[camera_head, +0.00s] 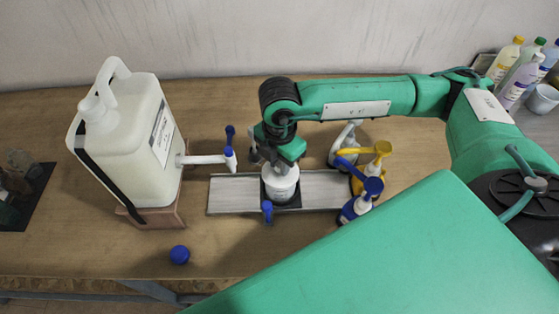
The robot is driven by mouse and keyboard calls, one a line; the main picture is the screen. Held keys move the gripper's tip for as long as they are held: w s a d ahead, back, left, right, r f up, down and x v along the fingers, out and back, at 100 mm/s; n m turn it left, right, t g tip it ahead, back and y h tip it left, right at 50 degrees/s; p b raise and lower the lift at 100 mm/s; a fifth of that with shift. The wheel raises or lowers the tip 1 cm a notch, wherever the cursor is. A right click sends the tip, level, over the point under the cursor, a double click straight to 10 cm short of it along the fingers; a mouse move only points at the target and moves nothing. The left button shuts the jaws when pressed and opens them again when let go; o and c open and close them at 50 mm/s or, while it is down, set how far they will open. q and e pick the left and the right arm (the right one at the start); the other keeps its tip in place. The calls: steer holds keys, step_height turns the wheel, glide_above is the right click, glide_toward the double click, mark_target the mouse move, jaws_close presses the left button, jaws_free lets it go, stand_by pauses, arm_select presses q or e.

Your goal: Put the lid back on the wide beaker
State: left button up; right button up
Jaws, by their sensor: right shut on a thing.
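A white wide beaker (281,190) with small print on its side stands on a dark square pad on the grey metal strip, at the middle of the table. My right gripper (283,165) points down directly over its top and is shut. What it grips looks like the white lid (279,174), at or just above the beaker's rim. The fingers hide much of it, and I cannot tell whether the lid is seated. My left gripper is not in view.
A large white drum (148,145) with a blue-handled tap (230,155) stands left on a wooden block. A blue cap (180,254) lies in front. The front-left table is mostly clear.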

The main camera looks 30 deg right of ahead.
steer(key=shift+b, duration=0.35)
stand_by(0.6)
steer(key=o, duration=1.5)
steer(key=shift+r, duration=0.1)
steer(key=shift+r+p, duration=1.7)
steer(key=shift+r, duration=1.7)
jaws_close()
